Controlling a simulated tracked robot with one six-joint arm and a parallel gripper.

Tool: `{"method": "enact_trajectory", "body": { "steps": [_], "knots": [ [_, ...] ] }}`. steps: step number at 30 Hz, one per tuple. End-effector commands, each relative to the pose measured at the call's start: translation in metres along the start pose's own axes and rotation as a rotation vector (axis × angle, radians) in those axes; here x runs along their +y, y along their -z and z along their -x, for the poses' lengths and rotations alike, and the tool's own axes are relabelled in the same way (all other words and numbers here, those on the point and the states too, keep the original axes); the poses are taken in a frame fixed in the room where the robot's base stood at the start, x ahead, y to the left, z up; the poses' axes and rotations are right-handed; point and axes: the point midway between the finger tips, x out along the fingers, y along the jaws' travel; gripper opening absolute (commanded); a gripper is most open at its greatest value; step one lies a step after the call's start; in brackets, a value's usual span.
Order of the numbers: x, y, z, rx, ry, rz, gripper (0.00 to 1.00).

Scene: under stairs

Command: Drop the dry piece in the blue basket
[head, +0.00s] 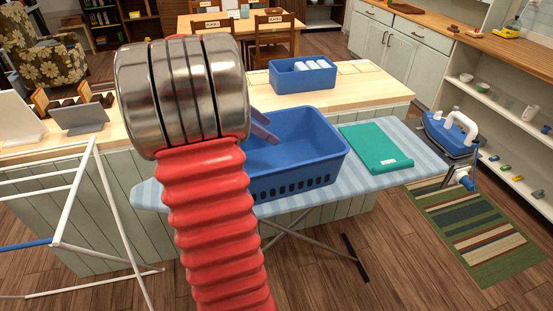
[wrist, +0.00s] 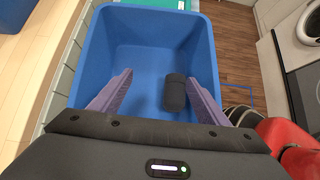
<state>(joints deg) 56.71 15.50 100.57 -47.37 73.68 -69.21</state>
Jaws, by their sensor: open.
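The blue basket (head: 318,165) stands on the striped ironing board, and it fills most of the wrist view (wrist: 150,28). A dark grey rolled piece (wrist: 176,94) lies inside it, close to the right finger; I cannot tell whether they touch. The basket wall hides this piece in the head view. My gripper (wrist: 160,77) is open over the basket, with its two purple fingers apart and nothing clasped. In the head view, my red arm and its metal joint hide most of the gripper; only a bit of purple finger (head: 265,129) shows at the basket's left side.
The ironing board (head: 405,147) also bears a teal folded cloth (head: 376,148) and a blue iron (head: 450,135). A second blue basket (head: 290,80) with white rolls stands on the counter behind. A white drying rack (head: 75,200) stands at the left.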

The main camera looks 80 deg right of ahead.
Motion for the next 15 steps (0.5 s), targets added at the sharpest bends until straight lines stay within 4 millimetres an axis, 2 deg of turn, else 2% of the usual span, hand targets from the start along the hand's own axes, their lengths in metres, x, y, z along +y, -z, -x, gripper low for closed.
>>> {"method": "enact_trajectory", "body": {
  "steps": [3,15],
  "knots": [
    [0.001,0.0,0.022,0.0,-0.004,-0.001,0.69],
    [0.001,0.001,0.088,0.0,-0.002,0.0,0.69]
  ]
}}
